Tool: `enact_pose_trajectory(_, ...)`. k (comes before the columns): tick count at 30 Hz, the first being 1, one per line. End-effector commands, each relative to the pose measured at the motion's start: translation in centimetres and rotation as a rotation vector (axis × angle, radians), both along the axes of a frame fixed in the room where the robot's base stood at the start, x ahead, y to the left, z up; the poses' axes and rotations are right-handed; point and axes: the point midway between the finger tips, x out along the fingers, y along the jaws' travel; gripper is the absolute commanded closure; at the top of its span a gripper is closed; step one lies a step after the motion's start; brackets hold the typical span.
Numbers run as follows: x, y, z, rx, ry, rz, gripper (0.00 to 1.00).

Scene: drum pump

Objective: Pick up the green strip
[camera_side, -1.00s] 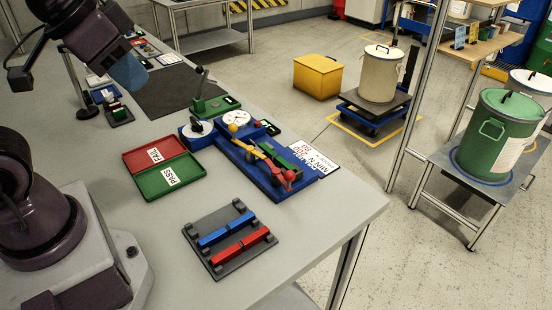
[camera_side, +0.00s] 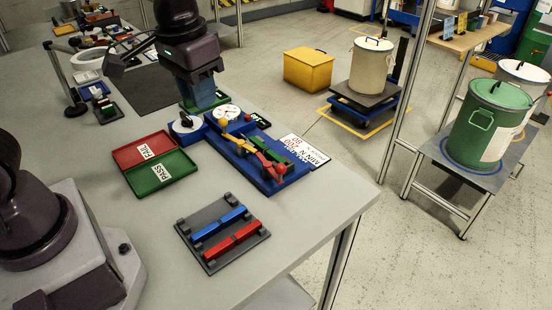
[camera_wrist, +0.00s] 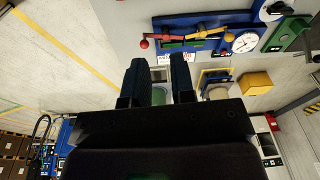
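The green strip (camera_side: 274,148) lies on a blue fixture (camera_side: 268,186), beside a yellow lever and a red lever that partly cover it. In the wrist view a green strip (camera_wrist: 186,43) shows on the blue panel behind the levers, near the top. My gripper (camera_side: 203,104) is above the bench just behind the dial end of the fixture, to the left of the strip and apart from it. In the wrist view its two dark fingers (camera_wrist: 161,75) stand apart with nothing between them, so it is open.
A red and green FAIL/PASS tray (camera_side: 153,162) lies left of the fixture. A dark rack (camera_side: 212,255) with a blue and a red strip sits in front. The bench's right edge is close to the fixture.

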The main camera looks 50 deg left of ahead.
Motion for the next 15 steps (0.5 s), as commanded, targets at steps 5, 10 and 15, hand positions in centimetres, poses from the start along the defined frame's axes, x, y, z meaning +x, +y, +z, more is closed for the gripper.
enact_pose_trajectory(5,5.5,-0.5,-4.4,0.070,0.089,0.223,0.77)
enact_pose_trajectory(10,10.3,-0.8,-9.3,0.171,0.101,0.502,0.77)
enact_pose_trajectory(15,14.7,-0.9,-14.0,0.267,0.015,0.849,0.77)
